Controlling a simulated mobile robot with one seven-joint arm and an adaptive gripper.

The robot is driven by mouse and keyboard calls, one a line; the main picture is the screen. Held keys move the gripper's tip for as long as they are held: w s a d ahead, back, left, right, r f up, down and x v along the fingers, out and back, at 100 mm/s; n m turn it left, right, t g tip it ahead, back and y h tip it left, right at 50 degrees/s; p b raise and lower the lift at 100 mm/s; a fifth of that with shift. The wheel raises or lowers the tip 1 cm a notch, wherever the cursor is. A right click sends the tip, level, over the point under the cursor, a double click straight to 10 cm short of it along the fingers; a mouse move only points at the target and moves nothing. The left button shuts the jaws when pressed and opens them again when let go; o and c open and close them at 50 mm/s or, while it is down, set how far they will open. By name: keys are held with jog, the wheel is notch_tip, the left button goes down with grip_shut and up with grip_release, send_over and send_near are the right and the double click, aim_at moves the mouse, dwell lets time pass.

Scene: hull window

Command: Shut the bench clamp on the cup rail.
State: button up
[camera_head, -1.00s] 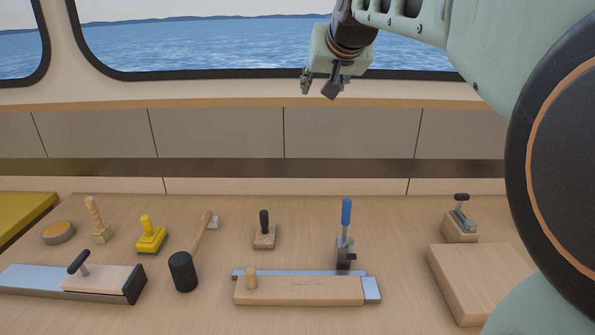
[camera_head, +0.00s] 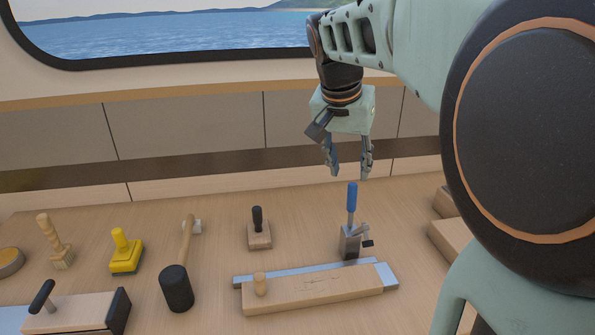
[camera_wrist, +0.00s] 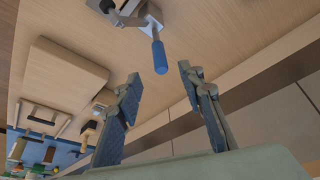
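The bench clamp (camera_head: 349,243) is a grey metal toggle clamp with an upright blue handle (camera_head: 352,204). It stands on the bench at the back edge of a wooden rail (camera_head: 320,290), which I take as the cup rail. The rail has a round peg and a pale metal strip behind it. My gripper (camera_head: 348,172) points down just above the handle, open and empty. In the wrist view the handle (camera_wrist: 159,56) shows beyond and between the parted fingertips (camera_wrist: 158,84), apart from them. Whether the clamp's pad touches the rail is hard to tell.
A black mallet (camera_head: 176,288), a yellow-handled brush (camera_head: 126,252) and a small block with a dark knob (camera_head: 259,235) stand to the left. A wooden block lies at the right, partly behind my arm. The back wall panels (camera_head: 190,128) rise behind the bench.

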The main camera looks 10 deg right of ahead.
aim_at(351, 188)
jog(key=b+x, duration=0.1)
jog(key=x, duration=0.9)
jog(key=shift+w+d+f, duration=0.1)
jog(key=shift+f, duration=0.2)
grip_shut()
